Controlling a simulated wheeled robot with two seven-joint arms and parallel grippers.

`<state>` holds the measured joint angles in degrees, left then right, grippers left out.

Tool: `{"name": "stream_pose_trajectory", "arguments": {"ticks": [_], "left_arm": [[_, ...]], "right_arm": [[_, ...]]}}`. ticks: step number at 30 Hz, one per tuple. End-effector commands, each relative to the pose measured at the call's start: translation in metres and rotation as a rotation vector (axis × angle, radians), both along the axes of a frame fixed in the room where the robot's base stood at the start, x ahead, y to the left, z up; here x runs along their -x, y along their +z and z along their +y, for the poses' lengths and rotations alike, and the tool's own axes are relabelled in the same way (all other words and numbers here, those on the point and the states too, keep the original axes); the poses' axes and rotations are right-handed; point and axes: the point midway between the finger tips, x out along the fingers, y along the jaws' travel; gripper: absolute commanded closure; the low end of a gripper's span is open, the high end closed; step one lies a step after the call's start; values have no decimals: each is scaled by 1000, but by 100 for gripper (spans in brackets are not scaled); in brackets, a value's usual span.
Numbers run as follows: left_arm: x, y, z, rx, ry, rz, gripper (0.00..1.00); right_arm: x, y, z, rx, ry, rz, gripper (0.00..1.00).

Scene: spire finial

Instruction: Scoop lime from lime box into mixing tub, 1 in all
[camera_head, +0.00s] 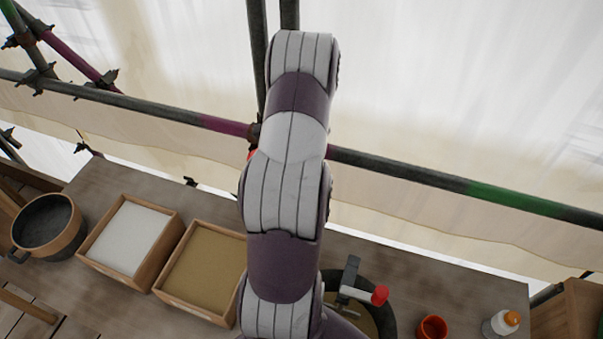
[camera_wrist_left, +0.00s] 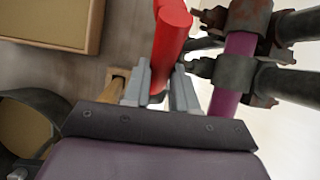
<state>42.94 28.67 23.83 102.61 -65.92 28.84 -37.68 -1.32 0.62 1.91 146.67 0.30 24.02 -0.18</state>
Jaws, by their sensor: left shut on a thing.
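The lime box (camera_head: 94,254) is a wooden box of white powder at the left of the table. A black round tub (camera_head: 391,312), probably the mixing tub, shows partly behind my arm, with tan material inside; what looks like its dark rim also shows in the left wrist view (camera_wrist_left: 52,104). My left gripper (camera_wrist_left: 162,85) is shut on a red handle (camera_wrist_left: 171,40), probably the scoop's, whose far end is outside the wrist view. In the head view my arm hides this gripper; a sliver of red (camera_head: 252,155) shows beside the arm. My right gripper is not in view.
A wooden box of tan sand (camera_head: 204,268) stands beside the lime box. A dark pot (camera_head: 47,227) stands far left. A grey tool with a red end (camera_head: 362,293) lies over the tub. A red cup (camera_head: 432,327) and bottle (camera_head: 500,324) stand right. Scaffold poles (camera_head: 420,175) cross behind.

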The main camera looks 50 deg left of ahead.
Motion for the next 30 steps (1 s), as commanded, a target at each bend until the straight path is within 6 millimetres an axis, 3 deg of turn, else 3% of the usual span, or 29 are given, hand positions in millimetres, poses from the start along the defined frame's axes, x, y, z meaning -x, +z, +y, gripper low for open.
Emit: {"name": "stream_pose_trajectory", "arguments": {"ticks": [5, 8, 12, 15, 21, 24, 27, 30], "left_arm": [[54, -9, 63, 63, 220, -76, 100], [100, -17, 102, 102, 366, -141, 100], [183, -29, 151, 147, 564, -247, 100], [246, -37, 175, 169, 684, -326, 100], [369, -45, 200, 190, 863, -464, 100], [414, -46, 202, 192, 917, -513, 100], [445, -45, 201, 194, 950, -543, 100], [460, -45, 200, 195, 966, -555, 100]], "right_arm": [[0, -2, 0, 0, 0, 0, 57], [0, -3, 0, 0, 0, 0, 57], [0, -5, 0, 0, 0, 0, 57], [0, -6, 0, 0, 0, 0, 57], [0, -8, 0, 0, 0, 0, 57], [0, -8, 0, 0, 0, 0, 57], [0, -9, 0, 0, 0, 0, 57], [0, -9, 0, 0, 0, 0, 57]]}}
